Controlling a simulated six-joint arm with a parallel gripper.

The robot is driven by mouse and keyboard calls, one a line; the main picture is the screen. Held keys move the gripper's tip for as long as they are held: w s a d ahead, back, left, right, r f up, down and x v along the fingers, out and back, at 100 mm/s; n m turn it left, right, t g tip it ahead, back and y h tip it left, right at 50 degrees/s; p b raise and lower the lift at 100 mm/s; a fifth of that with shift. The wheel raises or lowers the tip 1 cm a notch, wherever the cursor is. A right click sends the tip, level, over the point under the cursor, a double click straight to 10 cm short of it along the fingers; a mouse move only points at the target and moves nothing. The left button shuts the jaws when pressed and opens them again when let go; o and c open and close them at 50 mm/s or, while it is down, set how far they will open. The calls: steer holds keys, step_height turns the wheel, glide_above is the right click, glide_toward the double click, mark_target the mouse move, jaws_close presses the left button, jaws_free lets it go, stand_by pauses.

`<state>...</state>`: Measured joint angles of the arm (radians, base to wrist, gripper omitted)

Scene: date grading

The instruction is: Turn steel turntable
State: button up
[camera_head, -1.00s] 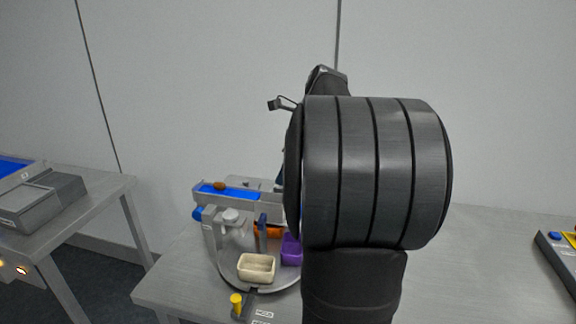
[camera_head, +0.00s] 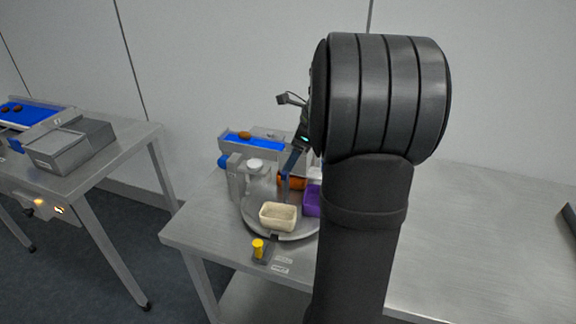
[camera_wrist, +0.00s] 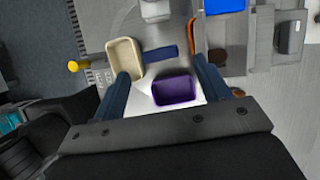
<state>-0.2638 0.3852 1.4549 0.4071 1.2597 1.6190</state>
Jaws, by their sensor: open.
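The steel turntable (camera_head: 297,235) is a round grey plate on the table in the head view, partly hidden by my arm. It carries a cream bin (camera_head: 278,216), a purple bin (camera_head: 312,200) and an orange bin (camera_head: 292,183). In the wrist view my gripper (camera_wrist: 163,70) is open above the turntable, its blue fingers spread. The cream bin (camera_wrist: 124,58) lies beside the left finger and the purple bin (camera_wrist: 174,91) between the fingers. A dark blue bar (camera_wrist: 161,53) shows between the fingertips. I cannot tell whether the fingers touch anything.
A blue-belted conveyor (camera_head: 255,142) with a brown date (camera_head: 244,135) stands behind the turntable. A yellow knob (camera_head: 258,246) stands at the front. A second table (camera_head: 100,172) with a grey box (camera_head: 70,147) is at left. The table right of my arm is mostly clear.

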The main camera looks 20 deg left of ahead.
glide_above(286, 188)
steer(key=w, duration=0.1)
step_height(286, 188, down, 5)
steer(key=shift+d+r, duration=0.1)
steer(key=shift+r, duration=0.1)
steer(key=c, duration=1.4)
